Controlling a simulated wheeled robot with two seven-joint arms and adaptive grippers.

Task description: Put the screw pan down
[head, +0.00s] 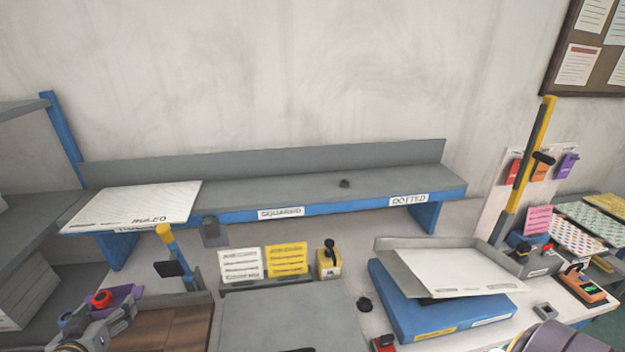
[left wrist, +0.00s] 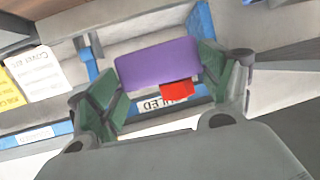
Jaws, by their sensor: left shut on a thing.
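My left gripper (head: 98,318) is at the lower left of the head view, in front of the left end of the raised shelf. It is shut on a purple block with a red part (head: 126,296). In the left wrist view the purple block (left wrist: 157,64) sits between the green finger pads of the gripper (left wrist: 158,82), with the red part on its near edge. I cannot tell from its shape whether this is the screw pan. No screws show in it.
A grey shelf (head: 300,197) has labels for ruled, squared and dotted; a paper stack (head: 135,204) covers its left end. A brown wooden board (head: 165,328) lies beside the gripper. A blue folder (head: 400,305) lies under a paper-filled tray (head: 392,247).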

